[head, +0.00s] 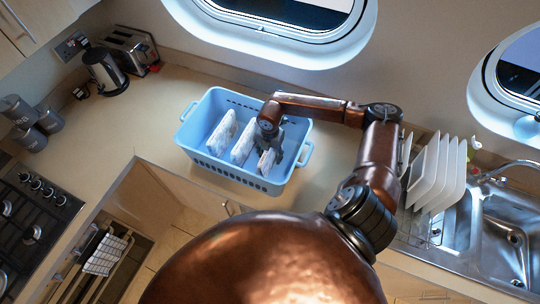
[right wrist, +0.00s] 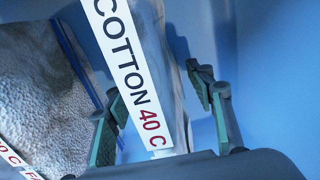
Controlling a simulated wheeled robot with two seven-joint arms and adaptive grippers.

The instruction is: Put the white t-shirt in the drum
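A blue laundry basket (head: 235,172) stands on the counter with three folded pale items in it. The left item (head: 222,132), the middle item (head: 243,144) and the right item (head: 266,163) stand on edge. I cannot tell which is the white t-shirt. My right gripper (head: 278,148) reaches down into the basket at the right item. In the right wrist view, a folded item with a "COTTON 40 C" label (right wrist: 137,75) is between the fingers of my right gripper (right wrist: 157,95), which are apart with a gap at the right finger. My left gripper and the drum are not in view.
A textured white cloth (right wrist: 40,90) is left of the fingers in the wrist view. A kettle (head: 105,72) and toaster (head: 131,46) stand at the back left. A dish rack with white plates (head: 437,175) and a sink (head: 508,215) are at right. A hob (head: 30,220) is at left.

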